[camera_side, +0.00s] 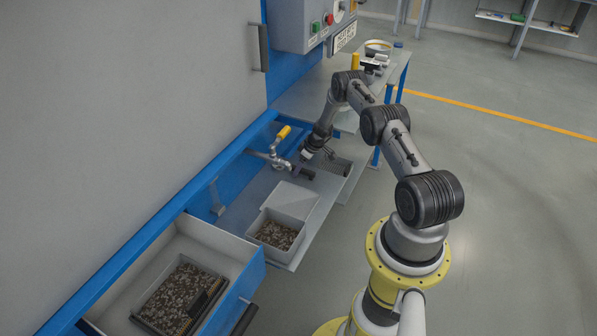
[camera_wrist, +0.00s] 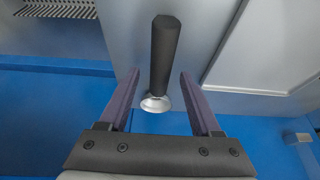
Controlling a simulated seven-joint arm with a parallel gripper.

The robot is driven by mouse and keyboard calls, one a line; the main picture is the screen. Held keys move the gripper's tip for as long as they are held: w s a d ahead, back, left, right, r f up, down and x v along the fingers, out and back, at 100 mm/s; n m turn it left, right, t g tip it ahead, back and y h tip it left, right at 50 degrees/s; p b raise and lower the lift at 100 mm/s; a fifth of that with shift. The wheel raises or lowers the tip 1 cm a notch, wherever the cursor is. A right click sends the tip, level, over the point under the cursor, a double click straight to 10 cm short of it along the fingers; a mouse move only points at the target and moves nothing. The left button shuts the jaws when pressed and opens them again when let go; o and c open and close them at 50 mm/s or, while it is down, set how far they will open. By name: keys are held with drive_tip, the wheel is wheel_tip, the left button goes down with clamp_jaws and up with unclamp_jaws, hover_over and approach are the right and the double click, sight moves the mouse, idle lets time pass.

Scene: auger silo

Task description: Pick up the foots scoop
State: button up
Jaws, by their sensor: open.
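The foots scoop appears to be the tool with a dark cylindrical handle (camera_wrist: 164,52) and a round silvery end in the wrist view. In the side view its dark handle (camera_side: 303,173) shows on the grey shelf, below the pipe and valve. My gripper (camera_wrist: 158,80) is open. Its two purple-grey fingers stand on either side of the handle in the wrist view, with a gap on both sides. In the side view my gripper (camera_side: 306,155) is close to the handle at the shelf. I cannot tell how far its fingertips are above it.
A yellow-handled valve (camera_side: 284,132) on a pipe stands just left of my gripper. A pale panel (camera_side: 293,198) and a box of brown bits (camera_side: 264,238) sit nearer the camera. A dark grey tray (camera_side: 341,162) lies right. The blue frame borders the shelf.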

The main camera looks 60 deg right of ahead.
clamp_jaws()
idle(0.4)
wheel_tip(320, 180, up, 8)
drive_tip(key=shift+r, duration=0.25)
drive_tip(key=shift+s+r, duration=0.15)
drive_tip(key=shift+r, duration=0.2)
drive_tip(key=s, duration=0.3)
drive_tip(key=s+f, duration=0.1)
drive_tip(key=s, duration=0.1)
drive_tip(key=shift+s, duration=0.2)
drive_tip(key=shift+s+f, duration=0.15)
drive_tip(key=shift+f, duration=1.6)
drive_tip(key=shift+s+f, duration=0.15)
drive_tip(key=shift+f, duration=1.6)
